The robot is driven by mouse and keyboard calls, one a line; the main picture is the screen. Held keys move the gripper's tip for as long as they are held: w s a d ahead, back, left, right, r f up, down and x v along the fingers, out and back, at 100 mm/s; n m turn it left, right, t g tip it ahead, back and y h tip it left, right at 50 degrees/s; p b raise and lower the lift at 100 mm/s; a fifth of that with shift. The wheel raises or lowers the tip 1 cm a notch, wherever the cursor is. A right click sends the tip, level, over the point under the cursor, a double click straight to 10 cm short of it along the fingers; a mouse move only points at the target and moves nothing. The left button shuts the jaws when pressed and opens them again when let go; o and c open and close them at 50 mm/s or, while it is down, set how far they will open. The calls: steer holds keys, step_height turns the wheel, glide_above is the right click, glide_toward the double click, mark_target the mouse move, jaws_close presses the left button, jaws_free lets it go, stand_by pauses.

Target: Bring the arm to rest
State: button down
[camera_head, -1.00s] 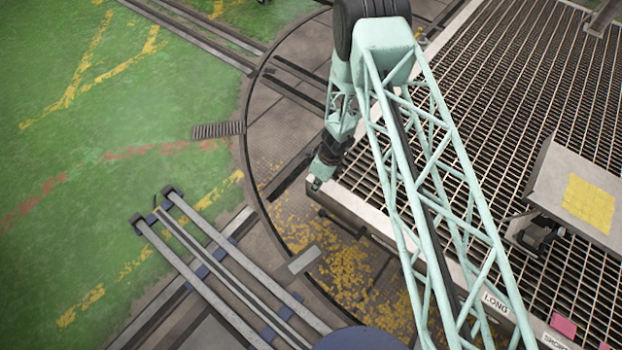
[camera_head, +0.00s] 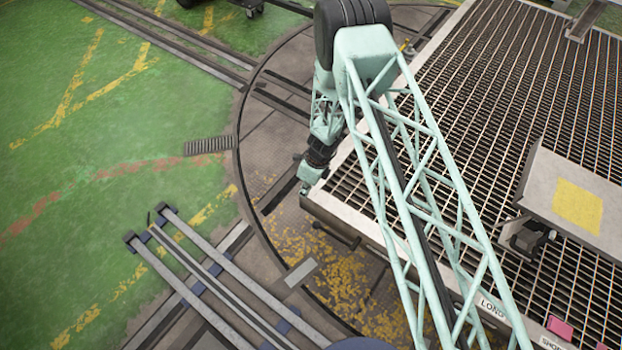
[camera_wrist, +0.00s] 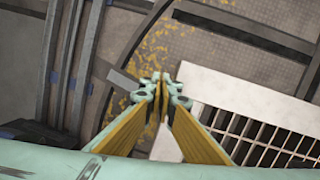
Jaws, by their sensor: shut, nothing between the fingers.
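My arm, a mint-green lattice boom (camera_head: 425,190), reaches from the bottom of the head view up to a dark round joint at the top. From there the forearm hangs down to the left. My gripper (camera_head: 305,188) is small at its lower end, close to the near left corner of a metal grating table (camera_head: 350,212). In the wrist view, the two fingers of my gripper (camera_wrist: 163,80) meet at their tips. Nothing shows between them. They appear over the turntable floor beside the table's pale edge (camera_wrist: 235,92).
A tilted panel with a yellow square (camera_head: 550,190) stands on the grating at right. A LONG label (camera_head: 492,305) and a pink block (camera_head: 560,327) are on the table's front edge. Raised rails (camera_head: 200,275) lie at lower left. The green floor (camera_head: 70,130) at left is open.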

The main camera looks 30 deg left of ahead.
steer(key=shift+r, duration=0.1)
